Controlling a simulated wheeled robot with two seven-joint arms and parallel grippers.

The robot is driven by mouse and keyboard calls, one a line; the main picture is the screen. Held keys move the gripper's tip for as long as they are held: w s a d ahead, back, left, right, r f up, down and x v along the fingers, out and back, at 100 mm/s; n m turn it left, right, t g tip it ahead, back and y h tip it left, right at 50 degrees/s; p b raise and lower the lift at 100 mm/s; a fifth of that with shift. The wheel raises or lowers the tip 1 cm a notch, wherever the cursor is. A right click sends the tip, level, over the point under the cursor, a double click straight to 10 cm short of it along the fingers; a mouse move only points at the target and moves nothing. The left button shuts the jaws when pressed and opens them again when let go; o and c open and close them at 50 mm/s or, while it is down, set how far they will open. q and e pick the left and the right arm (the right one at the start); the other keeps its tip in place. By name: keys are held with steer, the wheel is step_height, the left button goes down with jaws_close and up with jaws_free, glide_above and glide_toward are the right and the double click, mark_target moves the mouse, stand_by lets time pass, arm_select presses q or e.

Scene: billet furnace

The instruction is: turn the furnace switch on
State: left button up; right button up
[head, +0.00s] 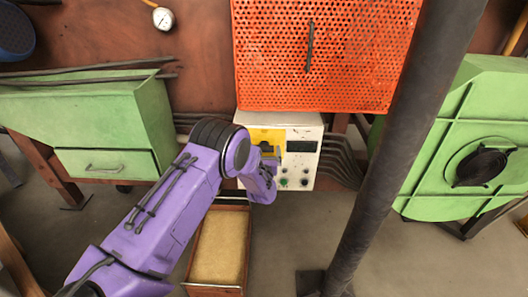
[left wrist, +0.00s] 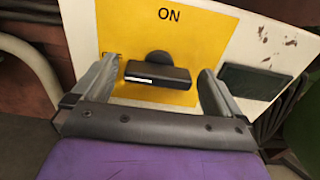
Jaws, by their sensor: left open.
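The furnace switch is on a yellow plate (head: 266,134) on the front of a white control box (head: 312,163). In the left wrist view the yellow plate (left wrist: 200,35) reads "ON". Its black switch handle (left wrist: 160,78) lies nearly level below that word, with a short white stripe, and a dark round piece shows behind it. My left gripper (head: 268,153) is at the box front, in front of the plate. In the wrist view its open fingers (left wrist: 157,78) stand on either side of the handle, with gaps between. My right gripper is out of view.
An orange mesh panel (head: 325,50) hangs above the box. A dark post (head: 400,140) stands to its right. A wooden tray (head: 216,288) with tan filling lies below. Green cabinets (head: 85,125) stand left, and a green machine (head: 470,110) right.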

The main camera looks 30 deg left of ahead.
arm_select(q)
steer(key=shift+w+a, duration=0.2)
steer(key=shift+w, duration=0.05)
steer(key=c, duration=0.9)
steer(key=shift+c, duration=0.2)
steer(key=shift+m, duration=0.3)
steer(key=m+b, duration=0.1)
steer(key=m, duration=0.2)
steer(key=shift+d+m, duration=0.1)
steer(key=shift+m, duration=0.3)
steer(key=m+b, duration=0.1)
steer(key=m, duration=0.3)
steer(key=shift+w+m, duration=0.1)
steer(key=shift+m, duration=0.2)
steer(key=m+b, duration=0.1)
steer(key=m, duration=0.3)
steer(key=shift+d, duration=0.15)
steer(key=shift+w+m, duration=0.1)
steer(key=shift+m, duration=2.4)
